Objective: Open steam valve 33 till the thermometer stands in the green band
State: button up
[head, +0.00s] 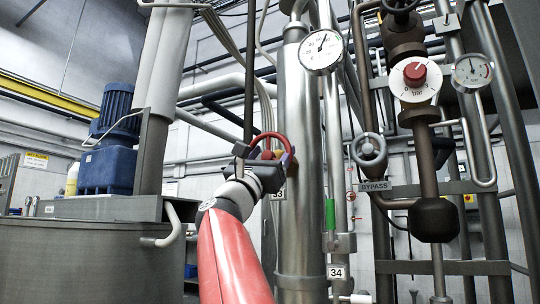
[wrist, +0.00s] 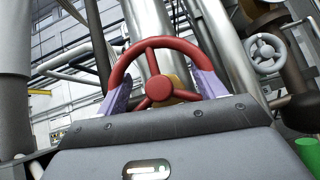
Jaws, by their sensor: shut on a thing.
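A red handwheel (head: 268,137) stands in front of a thick steel pipe. The tag below it (head: 278,194) is partly hidden and seems to read 33. My gripper (head: 265,156) is shut on this wheel. In the wrist view the red wheel (wrist: 157,90), with three spokes and a yellowish part behind its hub, sits between the purple finger pads of my gripper (wrist: 162,91). A slim upright tube with a green band (head: 331,214) stands right of the steel pipe. It may be the thermometer; I cannot make out its level.
A round dial gauge (head: 321,51) sits above. A grey handwheel (head: 369,151) with a BYPASS tag (head: 375,186) is to the right, near a red-knobbed dial (head: 415,76) and another gauge (head: 471,72). A 34 tag (head: 337,272) is below. A blue motor (head: 110,140) stands left.

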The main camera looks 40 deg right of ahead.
jog(key=shift+n+t, duration=0.4)
jog(key=shift+n, duration=0.1)
jog(key=n+t+y+b, duration=0.1)
jog(key=n+t+y, duration=0.1)
jog(key=n+t, duration=0.3)
jog(key=shift+n, duration=0.5)
jog(key=n+t+y, duration=0.2)
jog(key=n, duration=0.2)
jog(key=n+t+y, duration=0.3)
jog(key=n, duration=0.1)
jog(key=shift+w+r+t+p, duration=0.1)
jog(key=shift+t+p, duration=0.2)
jog(key=shift+p, duration=0.1)
jog(key=n+t+y+p, duration=0.1)
jog(key=n+y, duration=0.1)
jog(key=n+y+p, duration=0.1)
jog(key=n+y, duration=0.1)
jog(key=n, duration=0.1)
jog(key=shift+w+a+t+y, duration=0.1)
jog(key=shift+a+t+y, duration=0.05)
jog(key=shift+t+y, duration=0.2)
jog(key=n+y+p, duration=0.2)
jog(key=n, duration=0.1)
jog(key=shift+y, duration=0.25)
jog(key=shift+n, duration=0.4)
jog(key=shift+w+f+n+y+p, duration=0.1)
jog(key=shift+f+n+y+p, duration=0.1)
jog(key=shift+n+y+p, duration=0.15)
jog(key=o, duration=1)
